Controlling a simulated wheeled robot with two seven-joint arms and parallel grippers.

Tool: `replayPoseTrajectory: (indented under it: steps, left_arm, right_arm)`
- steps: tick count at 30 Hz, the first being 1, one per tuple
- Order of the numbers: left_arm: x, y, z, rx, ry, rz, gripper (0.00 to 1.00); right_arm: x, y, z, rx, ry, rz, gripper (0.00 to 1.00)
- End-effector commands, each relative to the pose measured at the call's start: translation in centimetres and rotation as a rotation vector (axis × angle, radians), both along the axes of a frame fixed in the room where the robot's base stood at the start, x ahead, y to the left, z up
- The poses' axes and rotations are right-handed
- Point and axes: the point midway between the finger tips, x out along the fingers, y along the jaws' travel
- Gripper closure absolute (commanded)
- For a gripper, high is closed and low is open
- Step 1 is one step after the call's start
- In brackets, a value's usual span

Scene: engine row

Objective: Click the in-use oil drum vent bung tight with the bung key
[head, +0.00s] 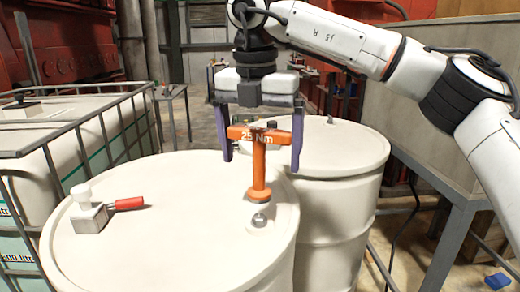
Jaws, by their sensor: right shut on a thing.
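The bung key (259,170) is orange, T-shaped and marked "25 Nm". It stands upright over the near cream drum (170,240), towards the right of its lid. My right gripper (262,145) comes from above, with purple fingers on either side of the key's crossbar, shut on it. A small metal bung (259,221) shows on the lid just in front of the key's foot. The key's lower end seems to be at the lid or just above it; I cannot tell whether it is seated on a bung. My left gripper is not in view.
A metal block with a white knob and red handle (125,204) sits on the near lid's left. A second cream drum (350,160) stands close behind right. A caged tank (60,130) is at left, a grey metal stand (440,130) at right.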

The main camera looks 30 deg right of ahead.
Motion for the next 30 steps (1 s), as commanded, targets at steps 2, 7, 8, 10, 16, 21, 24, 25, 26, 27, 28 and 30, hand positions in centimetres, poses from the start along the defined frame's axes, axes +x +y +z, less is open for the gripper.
replayPoseTrajectory:
  steps: [2,7,8,10,16,21,24,25,26,27,28,30]
  left_arm:
    - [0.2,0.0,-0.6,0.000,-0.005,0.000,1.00]
    - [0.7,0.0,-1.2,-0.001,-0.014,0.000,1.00]
    - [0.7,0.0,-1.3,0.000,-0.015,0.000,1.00]
    - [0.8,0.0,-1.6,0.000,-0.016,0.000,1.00]
    - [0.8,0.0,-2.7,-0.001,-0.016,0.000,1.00]
    - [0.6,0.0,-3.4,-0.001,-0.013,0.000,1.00]
    - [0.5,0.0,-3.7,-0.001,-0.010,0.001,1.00]
    - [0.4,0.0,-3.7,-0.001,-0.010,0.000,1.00]
    - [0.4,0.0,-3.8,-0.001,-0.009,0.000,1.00]
    - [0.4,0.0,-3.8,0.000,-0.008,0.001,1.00]
    - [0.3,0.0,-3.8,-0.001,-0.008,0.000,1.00]
    - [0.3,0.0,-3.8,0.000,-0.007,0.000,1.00]
  right_arm:
    - [0.0,0.0,-0.7,0.002,-0.002,0.000,0.33]
    - [0.0,0.0,-1.8,0.002,-0.002,0.000,0.33]
    - [0.0,0.0,-2.0,0.002,-0.002,0.000,0.33]
    - [0.0,0.0,-2.5,0.001,-0.003,0.000,0.33]
    - [0.0,0.0,-3.7,0.002,-0.004,0.000,0.33]
    - [0.0,0.0,-4.7,0.001,-0.003,-0.001,0.33]
    - [0.0,0.0,-5.0,0.001,-0.003,-0.001,0.33]
    - [0.0,0.0,-5.0,0.001,-0.003,-0.001,0.33]
    - [0.0,0.0,-5.0,0.001,-0.003,-0.001,0.33]
    - [0.0,0.0,-5.1,0.001,-0.003,-0.001,0.33]
    - [0.0,0.0,-5.1,0.001,-0.003,-0.001,0.33]
    - [0.0,0.0,-5.0,0.001,-0.003,-0.001,0.33]
